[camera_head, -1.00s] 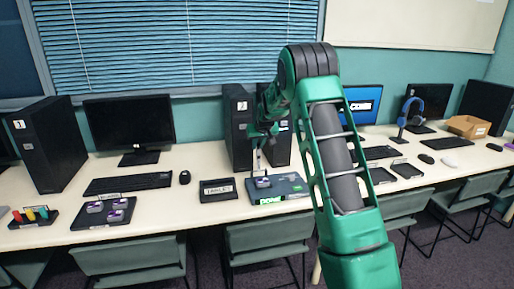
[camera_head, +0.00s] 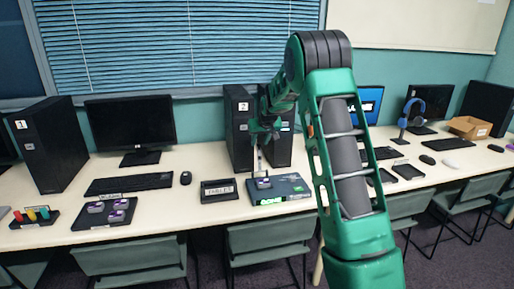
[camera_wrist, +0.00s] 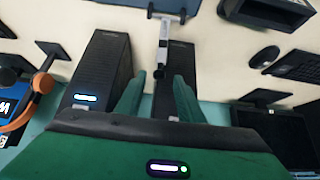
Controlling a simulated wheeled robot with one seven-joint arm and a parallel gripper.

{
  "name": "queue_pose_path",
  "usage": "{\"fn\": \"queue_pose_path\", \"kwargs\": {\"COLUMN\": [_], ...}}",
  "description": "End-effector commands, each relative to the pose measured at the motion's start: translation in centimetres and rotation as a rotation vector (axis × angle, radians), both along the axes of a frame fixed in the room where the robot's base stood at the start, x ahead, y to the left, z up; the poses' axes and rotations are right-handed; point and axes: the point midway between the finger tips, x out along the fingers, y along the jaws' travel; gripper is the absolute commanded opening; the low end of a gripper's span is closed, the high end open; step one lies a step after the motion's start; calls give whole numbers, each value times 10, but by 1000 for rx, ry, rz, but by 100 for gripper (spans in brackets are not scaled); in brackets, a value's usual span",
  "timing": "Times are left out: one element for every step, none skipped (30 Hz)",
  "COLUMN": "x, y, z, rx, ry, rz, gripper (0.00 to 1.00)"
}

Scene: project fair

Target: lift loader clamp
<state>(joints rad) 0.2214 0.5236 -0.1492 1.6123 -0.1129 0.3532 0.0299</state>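The loader (camera_head: 290,196) is a flat dark grey box on the table with a bright green lit strip on its front and a small grey-purple piece on top. Its clamp (camera_head: 259,160) shows as a thin pale lever standing up from the loader. In the wrist view the clamp (camera_wrist: 163,42) is a metal bar with a dark tip. My gripper (camera_head: 262,134) is above the loader. In the wrist view my gripper (camera_wrist: 157,80) is open, its two green fingers apart, with the clamp's dark tip between or just beyond the fingertips. I cannot tell whether they touch.
Two black computer towers (camera_head: 238,128) stand close behind the loader. A labelled dark tray (camera_head: 219,196) sits to its left, and a tray with grey-purple pieces (camera_head: 84,221) farther left. A monitor (camera_head: 130,122) and keyboard (camera_head: 128,184) are at left. Chairs (camera_head: 270,236) line the front edge.

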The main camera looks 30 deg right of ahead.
Motion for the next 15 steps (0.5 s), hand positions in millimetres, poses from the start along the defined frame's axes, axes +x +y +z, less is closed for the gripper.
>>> {"fn": "queue_pose_path", "kwargs": {"x": [-6, -9, -13, -16, -19, -23, -25, -27, -29, -30, -32, -33, -34, -35, -35], "y": [2, 3, 4, 5, 6, 7, 8, 9, 9, 10, 10, 11, 11, 11, 11], "z": [10, 14, 20, 24, 28, 32, 35, 38, 42, 44, 46, 47, 48, 49, 50], "rx": [-1, 0, 0, -1, 0, 0, 0, 0, 0, 0, 0, 0, 0, 0, 0], "ry": [-2, -2, -3, -3, -2, -1, 0, 0, -1, -1, -1, 0, 0, 1, 1], "rz": [0, 1, 1, 1, 1, 1, 1, 1, 1, 1, 1, 1, 1, 1, 1], "gripper": [35, 35, 35, 35, 35, 35, 35, 35, 35, 35, 35, 35, 35, 35, 35]}}
